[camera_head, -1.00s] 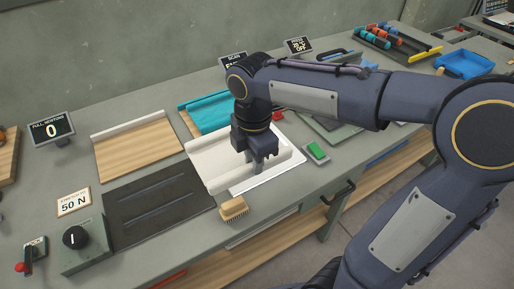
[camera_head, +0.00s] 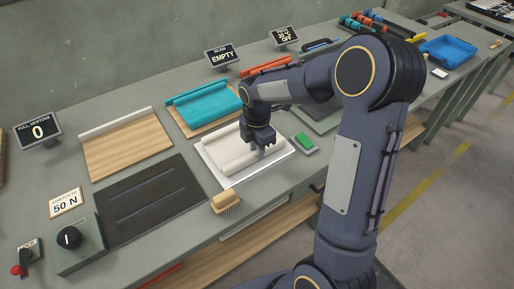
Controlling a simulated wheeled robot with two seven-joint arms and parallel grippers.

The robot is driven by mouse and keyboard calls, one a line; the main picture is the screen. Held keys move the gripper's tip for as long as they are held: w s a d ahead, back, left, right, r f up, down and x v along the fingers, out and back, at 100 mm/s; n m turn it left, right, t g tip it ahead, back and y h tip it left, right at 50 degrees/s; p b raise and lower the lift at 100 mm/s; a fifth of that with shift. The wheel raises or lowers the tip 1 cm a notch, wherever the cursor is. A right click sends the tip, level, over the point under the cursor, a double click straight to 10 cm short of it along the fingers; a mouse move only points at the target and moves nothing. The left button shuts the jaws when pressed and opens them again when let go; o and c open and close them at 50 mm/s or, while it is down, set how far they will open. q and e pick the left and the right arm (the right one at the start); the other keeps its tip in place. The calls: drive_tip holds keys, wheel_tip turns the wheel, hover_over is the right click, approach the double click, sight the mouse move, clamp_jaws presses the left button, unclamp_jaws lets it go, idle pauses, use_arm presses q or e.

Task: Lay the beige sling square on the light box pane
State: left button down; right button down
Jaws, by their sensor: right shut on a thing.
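The beige sling (camera_head: 231,153), a pale cream sheet with a thick rolled edge, is over the white light box pane (camera_head: 223,181). The pane's rim shows along the left and front sides of the sling. The sling looks roughly in line with the pane; I cannot tell whether it rests fully on it. My right gripper (camera_head: 262,153) points down and is shut on the sling near its right part. The gripper and arm hide the sling's back right area. My left gripper is not in view.
A brush (camera_head: 226,202) lies in front of the pane and a green-topped block (camera_head: 304,143) to its right. A teal sling (camera_head: 205,101) lies behind on a wooden board. A dark slotted plate (camera_head: 150,199) is at left. The scan sign (camera_head: 222,56) reads EMPTY.

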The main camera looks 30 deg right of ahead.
drive_tip(key=shift+f, duration=0.2)
drive_tip(key=c, duration=1.7)
unclamp_jaws()
drive_tip(key=shift+f, duration=0.1)
drive_tip(key=o, duration=0.4)
drive_tip(key=shift+o, duration=0.2)
wheel_tip(320, 180, up, 12)
drive_tip(key=s+a+m+t+y, duration=0.2)
drive_tip(key=s+a+m, duration=0.1)
drive_tip(key=s+m, duration=0.7)
drive_tip(key=s+a+m+t+y, duration=0.1)
drive_tip(key=s+a+m+t, duration=0.2)
drive_tip(key=s+m, duration=0.7)
drive_tip(key=shift+s+a+f+m+t+y, duration=0.35)
drive_tip(key=shift+s+a, duration=0.35)
drive_tip(key=shift+s, duration=0.4)
